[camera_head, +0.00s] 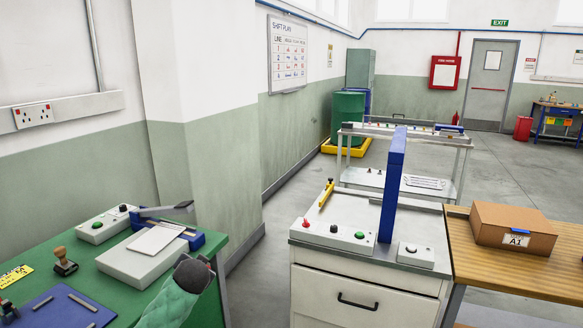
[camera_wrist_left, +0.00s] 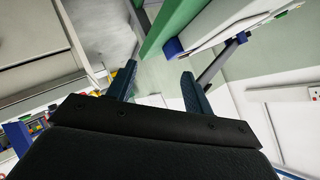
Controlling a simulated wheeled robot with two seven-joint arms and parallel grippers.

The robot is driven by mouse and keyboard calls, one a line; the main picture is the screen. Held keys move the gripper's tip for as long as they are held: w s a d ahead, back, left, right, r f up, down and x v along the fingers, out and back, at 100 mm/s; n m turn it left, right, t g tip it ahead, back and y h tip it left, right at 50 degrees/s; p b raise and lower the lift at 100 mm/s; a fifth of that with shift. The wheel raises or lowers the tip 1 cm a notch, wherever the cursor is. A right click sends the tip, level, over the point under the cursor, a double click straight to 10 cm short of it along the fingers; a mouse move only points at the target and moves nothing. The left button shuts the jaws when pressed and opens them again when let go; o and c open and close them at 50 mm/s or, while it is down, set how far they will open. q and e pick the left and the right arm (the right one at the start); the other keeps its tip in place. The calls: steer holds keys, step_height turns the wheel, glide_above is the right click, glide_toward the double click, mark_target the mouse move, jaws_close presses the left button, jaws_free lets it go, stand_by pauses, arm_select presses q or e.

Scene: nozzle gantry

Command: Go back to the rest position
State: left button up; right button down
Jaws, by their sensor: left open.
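My left arm, in a green sleeve, comes up from the bottom edge in the head view. The dark left gripper (camera_head: 196,272) at its end is beside the front right corner of the green table (camera_head: 215,243). In the left wrist view the two fingers of this gripper (camera_wrist_left: 158,72) stand well apart, with nothing between them. The gripper looks empty and apart from the things around it. My right gripper is in neither view.
The green table holds a white device with a blue clamp (camera_head: 150,254), a button box (camera_head: 108,223), a stamp (camera_head: 64,262) and a blue mat (camera_head: 60,310). A white cabinet (camera_head: 365,285) with a blue post (camera_head: 392,185) stands right. A cardboard box (camera_head: 512,228) sits on a wooden bench (camera_head: 520,270).

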arm_select(q)
steer(key=s+d+f+g+h, duration=0.25)
steer(key=s+d+f, duration=0.25)
steer(key=s+f, duration=0.65)
steer(key=s+d+f+n+g, duration=0.1)
steer(key=s+d+f+g, duration=0.1)
steer(key=s+f, duration=0.7)
steer(key=s+d+f+n+g+h, duration=0.1)
steer(key=s+d+f+g, duration=0.2)
steer(key=s+f, duration=0.7)
steer(key=s+d+f+n+g+h, duration=0.1)
steer(key=s+f, duration=0.9)
steer(key=s, duration=1)
steer(key=shift+d+f+g, duration=0.2)
steer(key=shift+d+g, duration=0.45)
steer(key=shift+d, duration=0.15)
